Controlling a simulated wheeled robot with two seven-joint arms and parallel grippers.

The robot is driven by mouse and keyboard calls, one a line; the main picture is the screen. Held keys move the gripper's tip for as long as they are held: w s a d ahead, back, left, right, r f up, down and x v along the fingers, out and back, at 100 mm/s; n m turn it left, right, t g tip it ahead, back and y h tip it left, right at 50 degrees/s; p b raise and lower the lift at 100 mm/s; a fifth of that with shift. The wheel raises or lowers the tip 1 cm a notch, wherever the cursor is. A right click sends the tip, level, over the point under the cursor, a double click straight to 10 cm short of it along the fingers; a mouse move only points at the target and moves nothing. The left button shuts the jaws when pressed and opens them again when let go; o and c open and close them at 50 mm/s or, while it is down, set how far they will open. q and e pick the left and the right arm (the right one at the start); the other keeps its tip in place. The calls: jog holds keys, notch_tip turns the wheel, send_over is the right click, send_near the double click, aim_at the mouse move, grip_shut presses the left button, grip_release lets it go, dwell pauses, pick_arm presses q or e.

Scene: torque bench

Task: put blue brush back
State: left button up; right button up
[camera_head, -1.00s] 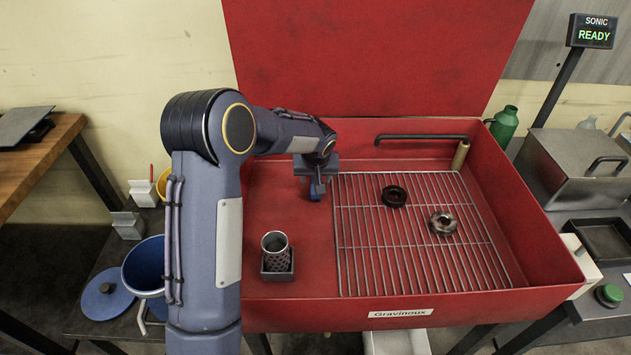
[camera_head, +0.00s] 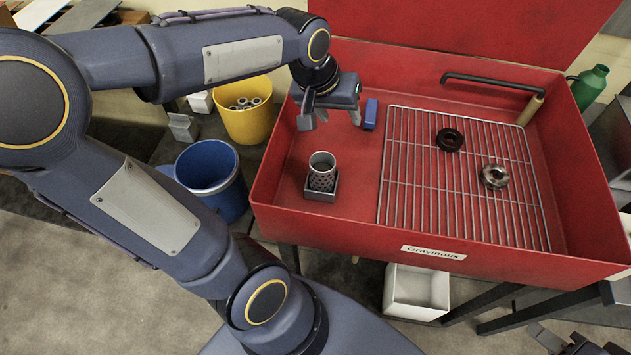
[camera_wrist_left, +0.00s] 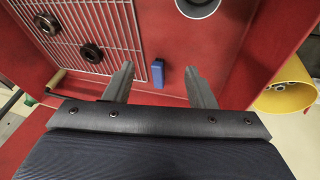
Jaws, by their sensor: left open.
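The blue brush (camera_head: 370,114) is a small blue block on the floor of the red basin, just left of the wire grate. Its bristles cannot be made out. My left gripper (camera_head: 331,118) is open and empty over the left part of the basin, left of the brush in the head view. In the left wrist view the brush (camera_wrist_left: 158,74) shows between the two spread fingers (camera_wrist_left: 160,92), beyond them and apart from them. My right gripper (camera_head: 566,340) shows partly at the bottom right edge, outside the basin; its jaws are unclear.
A perforated metal cup (camera_head: 321,171) stands in a square holder (camera_head: 321,193) near the basin's front left. Two ring parts lie on the grate (camera_head: 420,190). A blue bucket (camera_head: 212,175) and a yellow bucket (camera_head: 247,121) stand left of the basin. A black pipe (camera_head: 492,82) spans the back.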

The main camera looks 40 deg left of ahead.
pick_arm(q)
jog(key=s+d+f+m+h, duration=0.1)
jog(key=s+d, duration=0.2)
jog(key=s, duration=0.5)
jog(key=s+d+f+m+t+h, duration=0.1)
jog(key=s+d, duration=0.2)
jog(key=s, duration=0.4)
jog(key=shift+s+h, duration=0.3)
jog(key=shift+s, duration=0.1)
jog(key=shift+r+p, duration=2.55)
jog(key=shift+r, duration=0.05)
